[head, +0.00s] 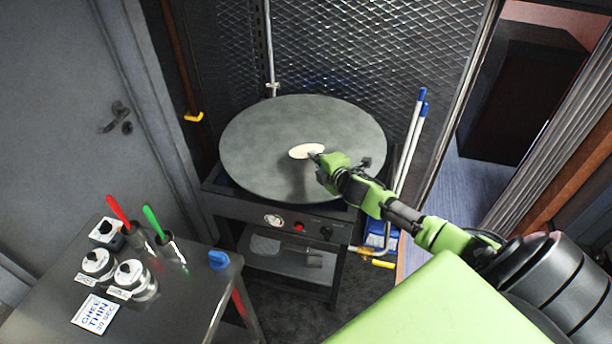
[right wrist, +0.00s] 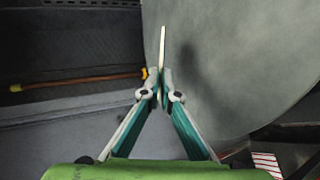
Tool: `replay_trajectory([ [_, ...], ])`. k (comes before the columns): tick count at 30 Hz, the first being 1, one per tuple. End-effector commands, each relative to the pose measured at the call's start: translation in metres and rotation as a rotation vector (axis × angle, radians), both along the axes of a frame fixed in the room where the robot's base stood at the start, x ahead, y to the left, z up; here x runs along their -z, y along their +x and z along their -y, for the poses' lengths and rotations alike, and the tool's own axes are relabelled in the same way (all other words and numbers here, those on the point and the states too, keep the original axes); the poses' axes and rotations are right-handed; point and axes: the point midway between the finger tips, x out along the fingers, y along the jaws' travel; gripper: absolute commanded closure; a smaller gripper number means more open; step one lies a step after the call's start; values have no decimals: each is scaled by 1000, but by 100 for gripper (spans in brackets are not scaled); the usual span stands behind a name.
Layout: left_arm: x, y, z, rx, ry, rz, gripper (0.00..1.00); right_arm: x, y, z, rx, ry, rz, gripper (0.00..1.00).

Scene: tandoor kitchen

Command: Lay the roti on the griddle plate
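The roti (head: 305,151) is a small pale disc that shows over the middle of the round grey griddle plate (head: 262,135) in the head view. My right gripper (head: 316,157) is at the roti's right edge. In the right wrist view its two fingers (right wrist: 161,82) are closed together on the roti (right wrist: 163,45), which shows edge-on as a thin pale strip. The griddle plate (right wrist: 235,60) fills the right of that view, with a shadow on it beside the roti. The roti looks held above the plate; the exact gap cannot be told. My left gripper is not in view.
A steel side table (head: 190,300) at the lower left bears several jars, a red and a green-handled utensil, a blue item (head: 218,260) and a ghee sign (head: 95,314). Mesh wall stands behind the griddle. Blue-tipped poles (head: 411,140) lean right of it.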

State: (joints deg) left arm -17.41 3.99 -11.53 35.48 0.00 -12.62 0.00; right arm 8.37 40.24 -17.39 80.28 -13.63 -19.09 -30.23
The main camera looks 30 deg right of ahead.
Motion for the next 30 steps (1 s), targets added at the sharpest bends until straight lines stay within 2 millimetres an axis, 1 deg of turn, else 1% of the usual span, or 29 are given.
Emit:
replay_trajectory([
  [1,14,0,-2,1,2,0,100,14,0,0,0,0,0,100],
  [3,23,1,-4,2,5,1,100,24,0,0,0,0,0,100],
  [9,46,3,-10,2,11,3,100,49,0,0,1,0,0,100],
  [12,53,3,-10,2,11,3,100,58,0,1,2,-2,0,100],
  [15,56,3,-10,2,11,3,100,61,0,0,1,-1,1,100],
  [23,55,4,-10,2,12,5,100,61,0,0,1,-1,1,100],
  [25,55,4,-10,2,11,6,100,61,0,0,1,-1,1,85],
  [30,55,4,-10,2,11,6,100,61,0,0,0,0,1,85],
])
